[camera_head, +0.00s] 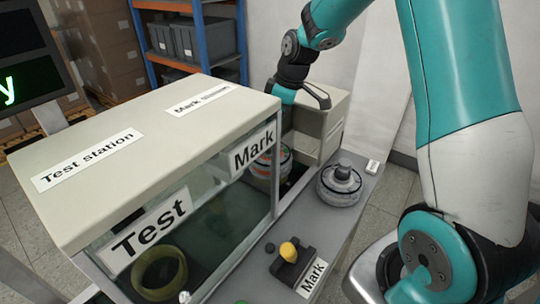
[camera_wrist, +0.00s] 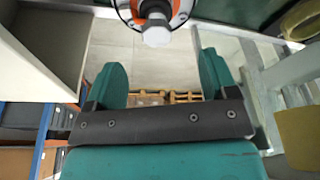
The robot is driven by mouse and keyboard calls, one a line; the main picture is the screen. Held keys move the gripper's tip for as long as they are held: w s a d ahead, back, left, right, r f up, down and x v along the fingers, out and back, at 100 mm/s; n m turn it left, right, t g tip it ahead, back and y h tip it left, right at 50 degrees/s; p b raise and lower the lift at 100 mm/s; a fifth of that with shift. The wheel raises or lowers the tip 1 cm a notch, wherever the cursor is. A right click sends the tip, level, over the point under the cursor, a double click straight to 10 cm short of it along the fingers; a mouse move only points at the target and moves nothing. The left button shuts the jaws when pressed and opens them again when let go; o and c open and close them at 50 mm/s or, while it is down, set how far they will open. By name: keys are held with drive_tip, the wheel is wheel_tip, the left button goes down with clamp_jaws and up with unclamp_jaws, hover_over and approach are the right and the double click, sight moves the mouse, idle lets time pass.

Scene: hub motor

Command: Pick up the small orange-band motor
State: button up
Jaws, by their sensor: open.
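The small orange-band motor (camera_head: 272,167) stands at the far end of the bench beside the test station, seen partly through its glass. In the wrist view the motor (camera_wrist: 182,8) shows at the top edge, with an orange and white rim and a pale hub end; the rest is cut off. My gripper (camera_wrist: 160,62) is open, its two teal fingers apart with nothing between them. The motor lies beyond the fingertips, roughly in line with the gap.
The test station (camera_head: 150,150) fills the left. A grey motor (camera_head: 339,187) stands on the bench to the right of the orange-band one. A beige box (camera_head: 318,125) stands behind. A black fixture with a yellow knob (camera_head: 289,252) is in front.

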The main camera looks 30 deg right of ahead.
drive_tip(key=x, duration=0.5)
drive_tip(key=shift+d+p+x, duration=0.15)
drive_tip(key=shift+p+x, duration=0.4)
drive_tip(key=shift+x, duration=0.75)
drive_tip(key=shift+d+p+x, duration=0.1)
drive_tip(key=shift+p+x, duration=0.4)
drive_tip(key=shift+x, duration=0.8)
clamp_jaws()
drive_tip(key=shift+w+r, duration=0.1)
